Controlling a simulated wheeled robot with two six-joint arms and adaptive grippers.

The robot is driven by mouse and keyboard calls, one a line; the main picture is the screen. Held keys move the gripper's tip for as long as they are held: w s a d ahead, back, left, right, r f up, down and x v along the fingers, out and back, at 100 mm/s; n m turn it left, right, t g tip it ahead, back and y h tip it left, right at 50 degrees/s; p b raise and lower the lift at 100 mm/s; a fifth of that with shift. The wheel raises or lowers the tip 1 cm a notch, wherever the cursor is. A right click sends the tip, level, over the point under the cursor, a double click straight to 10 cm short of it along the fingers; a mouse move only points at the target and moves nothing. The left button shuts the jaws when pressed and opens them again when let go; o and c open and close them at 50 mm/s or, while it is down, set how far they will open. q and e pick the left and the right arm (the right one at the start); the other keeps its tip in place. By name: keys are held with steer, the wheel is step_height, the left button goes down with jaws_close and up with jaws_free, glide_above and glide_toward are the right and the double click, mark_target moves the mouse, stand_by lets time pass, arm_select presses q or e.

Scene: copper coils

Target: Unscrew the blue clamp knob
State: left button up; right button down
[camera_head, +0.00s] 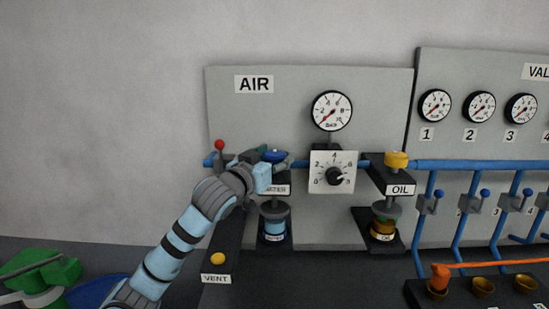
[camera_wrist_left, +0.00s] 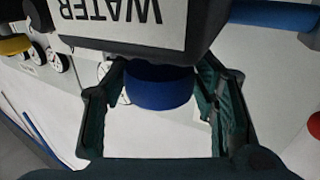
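The blue clamp knob (camera_head: 275,156) sits on top of the WATER unit on the AIR panel. It also shows in the left wrist view as a round blue cap (camera_wrist_left: 160,88) below the WATER label. My left gripper (camera_wrist_left: 162,84) has one finger on each side of the knob, with the fingertips close against its edges. Whether both pads press on it I cannot tell. In the head view my left gripper (camera_head: 265,161) partly covers the WATER label and the area left of the knob. My right gripper is not in view.
A yellow knob (camera_head: 397,159) tops the OIL unit to the right, past a square dial (camera_head: 333,172). A red-tipped lever (camera_head: 219,145) stands close left of my left gripper. A VENT button (camera_head: 218,259) is below. Blue pipes run right.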

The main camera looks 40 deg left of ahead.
arm_select(q)
steer(key=c, duration=0.6)
